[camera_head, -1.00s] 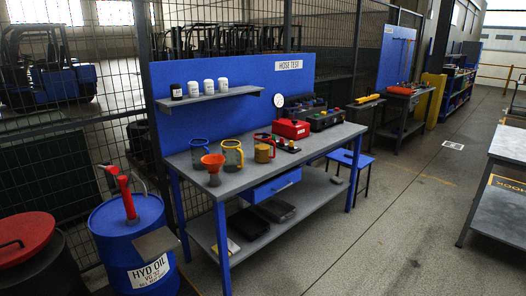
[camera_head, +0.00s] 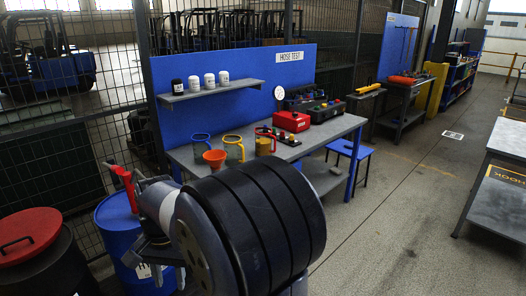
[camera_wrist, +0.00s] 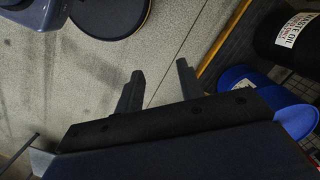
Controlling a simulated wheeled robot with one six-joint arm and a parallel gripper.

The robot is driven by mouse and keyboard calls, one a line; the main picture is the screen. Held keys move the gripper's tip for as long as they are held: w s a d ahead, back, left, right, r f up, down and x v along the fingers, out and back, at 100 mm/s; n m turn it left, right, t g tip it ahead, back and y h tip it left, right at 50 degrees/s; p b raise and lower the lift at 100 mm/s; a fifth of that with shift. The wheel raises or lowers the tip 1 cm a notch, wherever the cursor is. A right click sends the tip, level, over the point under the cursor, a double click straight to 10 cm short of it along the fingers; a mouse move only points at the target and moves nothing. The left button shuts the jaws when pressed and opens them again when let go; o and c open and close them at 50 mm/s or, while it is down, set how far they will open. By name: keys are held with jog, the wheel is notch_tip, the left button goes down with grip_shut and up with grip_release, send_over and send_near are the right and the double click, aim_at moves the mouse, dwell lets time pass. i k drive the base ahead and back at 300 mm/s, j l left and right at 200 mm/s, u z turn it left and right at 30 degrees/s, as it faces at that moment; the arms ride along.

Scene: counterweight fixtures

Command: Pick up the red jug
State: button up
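The red jug (camera_head: 264,146) stands on the grey workbench, at the right end of a row with a yellow jug (camera_head: 233,151) and a blue jug (camera_head: 201,149). Its rim and handle are red and its body looks amber. My gripper (camera_wrist: 158,73) shows in the wrist view with its two dark fingers apart and nothing between them. It points down over bare floor, and no jug is in that view. In the head view my large arm link fills the lower middle, and I cannot make out the fingers.
An orange funnel (camera_head: 214,158) stands in front of the jugs. A red box (camera_head: 291,121) and a shelf with bottles (camera_head: 215,91) are near. A blue drum (camera_head: 113,223) and a red-lidded drum (camera_head: 28,229) stand left. Open floor (camera_head: 400,220) lies right.

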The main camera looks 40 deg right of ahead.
aim_at(264, 136)
jog(key=i+l+z, duration=0.25)
jog(key=z, duration=0.15)
jog(key=i+l+z, duration=0.25)
jog(key=z, duration=0.2)
jog(key=i+l+z, duration=0.1)
jog(key=i+l, duration=0.15)
jog(key=i, duration=0.3)
jog(key=i+l, duration=0.25)
jog(key=i, duration=0.3)
jog(key=i+l+z, duration=0.15)
jog(key=i, duration=0.35)
jog(key=i+l, duration=0.25)
jog(key=i, duration=0.35)
jog(key=k+z, duration=0.05)
